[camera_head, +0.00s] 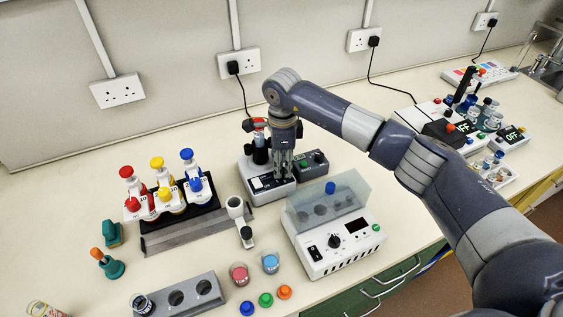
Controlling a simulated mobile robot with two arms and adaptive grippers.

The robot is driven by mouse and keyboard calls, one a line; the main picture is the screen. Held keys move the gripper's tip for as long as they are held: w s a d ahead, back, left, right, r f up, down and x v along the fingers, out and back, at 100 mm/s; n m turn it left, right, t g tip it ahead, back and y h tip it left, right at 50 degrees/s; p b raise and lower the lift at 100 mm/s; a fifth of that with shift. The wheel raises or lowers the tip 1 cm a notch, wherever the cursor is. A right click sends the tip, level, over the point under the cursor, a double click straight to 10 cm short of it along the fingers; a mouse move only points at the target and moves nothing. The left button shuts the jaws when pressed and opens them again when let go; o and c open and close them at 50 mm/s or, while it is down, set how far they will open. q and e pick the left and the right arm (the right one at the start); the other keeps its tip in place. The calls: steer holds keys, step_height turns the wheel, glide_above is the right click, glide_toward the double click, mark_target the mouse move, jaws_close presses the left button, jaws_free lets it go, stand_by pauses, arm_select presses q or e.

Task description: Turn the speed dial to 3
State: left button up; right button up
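My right gripper (284,168) points straight down over a small white device (262,193) with a dark front panel near the middle of the bench. Its fingertips are at or just above the panel and hide part of it, so any dial there cannot be seen. I cannot tell whether the fingers are open or shut, or touch anything. Another white unit (317,259) in front has a black knob (334,241), a rocker switch and a dark display. The number the knob points to is too small to read. My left gripper is not in view.
A clear lid (328,207) stands over the front unit. A grey tube block (178,298) and coloured caps (265,299) lie in front. A small dark box (314,162) sits close right of the gripper.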

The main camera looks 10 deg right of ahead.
steer(key=shift+f, duration=1)
jaws_close()
